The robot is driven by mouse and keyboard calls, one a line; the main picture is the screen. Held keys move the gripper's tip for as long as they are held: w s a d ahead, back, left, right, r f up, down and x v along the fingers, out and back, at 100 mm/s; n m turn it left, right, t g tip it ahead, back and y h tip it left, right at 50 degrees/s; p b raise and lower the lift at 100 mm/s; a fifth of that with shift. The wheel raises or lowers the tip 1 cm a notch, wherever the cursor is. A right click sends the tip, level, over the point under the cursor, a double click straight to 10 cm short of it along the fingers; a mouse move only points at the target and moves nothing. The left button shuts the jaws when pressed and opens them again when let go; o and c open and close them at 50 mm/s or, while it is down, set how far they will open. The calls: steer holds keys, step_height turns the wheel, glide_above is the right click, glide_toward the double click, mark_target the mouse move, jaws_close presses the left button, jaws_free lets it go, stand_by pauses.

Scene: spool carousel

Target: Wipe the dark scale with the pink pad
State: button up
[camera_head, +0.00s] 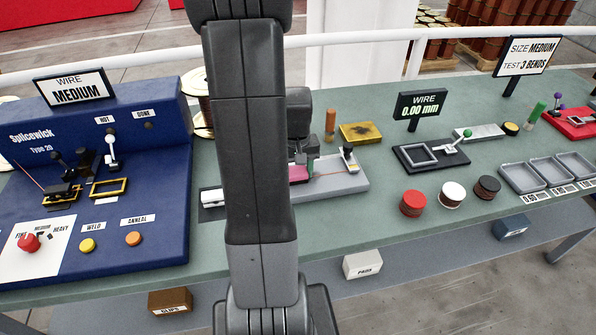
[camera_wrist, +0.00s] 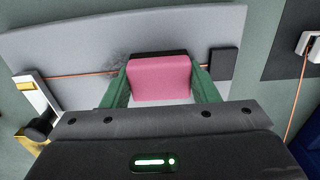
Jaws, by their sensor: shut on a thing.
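The pink pad (camera_wrist: 160,78) is between the green fingers of my gripper (camera_wrist: 160,88), which is shut on it. A black edge shows along the pad's far side. The pad is over a grey plate (camera_wrist: 75,30) and hides part of an orange wire (camera_wrist: 80,74) stretched across it. A faint dark smudge (camera_wrist: 120,62), perhaps the scale, shows just left of the pad; the wire under the pad is hidden. In the head view the pink pad (camera_head: 299,174) and gripper (camera_head: 302,168) are low over the plate (camera_head: 335,184), partly behind my arm. I cannot tell whether the pad touches the wire.
A clamp with a black knob (camera_wrist: 40,129) stands at the plate's left end in the wrist view, a black block (camera_wrist: 223,62) at the right. In the head view, a blue splicing machine (camera_head: 160,190) stands left; a yellow block (camera_head: 360,133), gauge (camera_head: 430,153) and spools (camera_head: 413,203) are right.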

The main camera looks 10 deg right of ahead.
step_height(320, 180, up, 4)
steer(key=shift+d+r+p, duration=0.1)
steer(key=shift+d+p, duration=0.05)
steer(key=shift+p, duration=0.75)
steer(key=shift+r+p, duration=0.55)
steer(key=shift+r, duration=0.05)
steer(key=shift+r+p, duration=1.05)
steer(key=shift+r, duration=0.45)
steer(key=shift+p, duration=0.45)
